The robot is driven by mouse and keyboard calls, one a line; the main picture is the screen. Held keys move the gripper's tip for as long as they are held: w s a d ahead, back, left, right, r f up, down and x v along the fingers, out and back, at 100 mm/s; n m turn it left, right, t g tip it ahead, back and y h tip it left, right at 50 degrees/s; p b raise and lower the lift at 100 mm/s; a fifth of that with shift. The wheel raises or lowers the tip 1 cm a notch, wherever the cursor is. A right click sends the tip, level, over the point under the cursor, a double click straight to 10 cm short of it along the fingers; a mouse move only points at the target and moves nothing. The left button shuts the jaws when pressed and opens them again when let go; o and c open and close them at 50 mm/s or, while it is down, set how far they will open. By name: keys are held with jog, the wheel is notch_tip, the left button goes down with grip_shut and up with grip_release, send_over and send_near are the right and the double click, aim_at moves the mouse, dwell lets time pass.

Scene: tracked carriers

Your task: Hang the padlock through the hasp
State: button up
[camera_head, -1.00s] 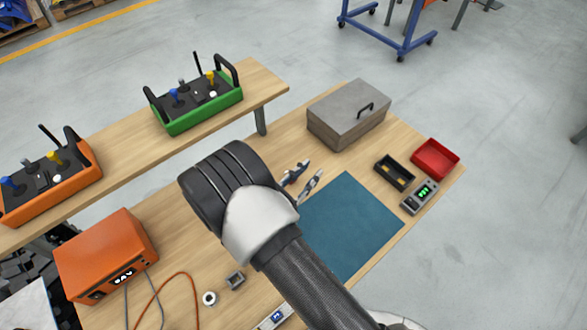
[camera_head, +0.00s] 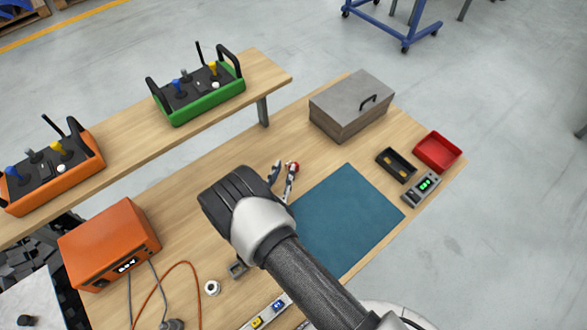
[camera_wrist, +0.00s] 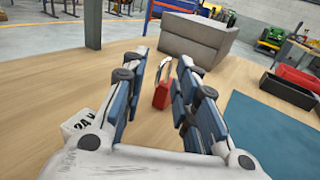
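A red padlock (camera_wrist: 161,97) with a metal shackle stands upright on the wooden table in the wrist view, between the spread fingers of my gripper (camera_wrist: 163,78) and apart from both. In the head view the padlock (camera_head: 293,166) is a small red spot at the fingertips of my gripper (camera_head: 282,172). My gripper is open and empty, low over the table. My arm hides part of the table. I cannot make out a hasp in either view.
A grey box (camera_head: 350,105) with a black handle stands beyond the padlock. A blue-green mat (camera_head: 345,220) lies to the right. A black tray (camera_head: 396,165), a red tray (camera_head: 437,151) and a meter (camera_head: 420,188) lie farther right. An orange unit (camera_head: 108,243) stands left.

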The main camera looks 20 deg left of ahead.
jog(key=shift+w, duration=0.5)
grip_shut()
